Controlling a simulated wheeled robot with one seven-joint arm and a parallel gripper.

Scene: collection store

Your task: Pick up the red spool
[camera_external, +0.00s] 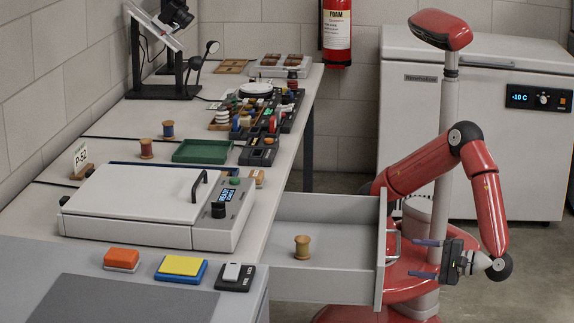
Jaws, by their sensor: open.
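A spool with a dark red winding (146,149) stands upright on the long table, in front of the wall at the left. My gripper (414,258) is at the right, just outside the front of an open drawer (345,208). Its two fingers are apart and point left toward the drawer's handle (393,243). Nothing shows between the fingers; I cannot tell whether they touch the handle. The red spool is far from my gripper, across the drawer and the white lidded machine.
A tan spool (302,247) stands in the drawer. A blue spool (168,129) is near the red one. A green tray (202,151), the white lidded machine (140,195) and dark organizers (259,150) crowd the table. A white freezer (480,125) stands behind my arm.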

